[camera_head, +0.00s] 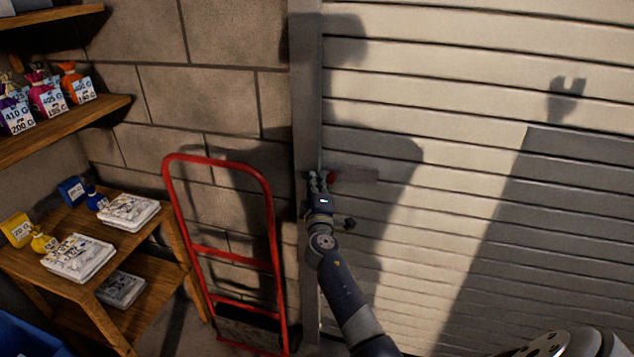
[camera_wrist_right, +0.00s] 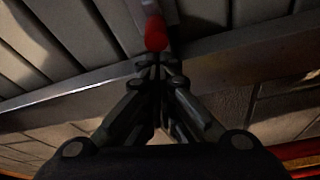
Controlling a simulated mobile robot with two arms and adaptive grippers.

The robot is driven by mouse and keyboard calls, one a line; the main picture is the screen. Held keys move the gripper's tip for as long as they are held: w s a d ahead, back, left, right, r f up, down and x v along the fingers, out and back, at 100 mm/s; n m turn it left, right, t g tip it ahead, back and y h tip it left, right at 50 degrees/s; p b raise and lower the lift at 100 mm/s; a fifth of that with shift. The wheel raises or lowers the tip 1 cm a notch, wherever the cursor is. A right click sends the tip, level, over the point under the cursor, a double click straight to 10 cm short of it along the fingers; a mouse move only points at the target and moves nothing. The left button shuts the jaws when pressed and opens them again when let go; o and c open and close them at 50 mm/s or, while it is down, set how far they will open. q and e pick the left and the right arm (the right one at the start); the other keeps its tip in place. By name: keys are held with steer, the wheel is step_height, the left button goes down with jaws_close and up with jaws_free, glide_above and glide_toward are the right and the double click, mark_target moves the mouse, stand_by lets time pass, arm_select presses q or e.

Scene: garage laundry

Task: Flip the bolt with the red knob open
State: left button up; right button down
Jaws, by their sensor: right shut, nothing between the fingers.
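The red knob (camera_head: 331,176) of the bolt sits at the left edge of the shutter door, beside the door post. A pale bolt plate (camera_head: 358,175) reaches right from it across the slats. My right gripper (camera_head: 318,180) is at the post, just left of the knob, with its fingers shut and empty. In the right wrist view the red knob (camera_wrist_right: 156,33) lies just beyond the closed fingertips (camera_wrist_right: 158,66). I cannot tell whether they touch. Part of the bolt behind the knob is dark and hard to make out. My left gripper is not in view.
The slatted shutter (camera_head: 470,60) fills the right side, beside the vertical post (camera_head: 306,80). A red hand truck (camera_head: 266,220) leans against the block wall, close left of my right arm. Wooden shelves (camera_head: 60,135) with bags and paper stacks stand at the far left.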

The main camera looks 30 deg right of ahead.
steer(key=s+d, duration=0.3)
steer(key=s, duration=0.1)
steer(key=shift+d, duration=0.15)
stand_by(0.4)
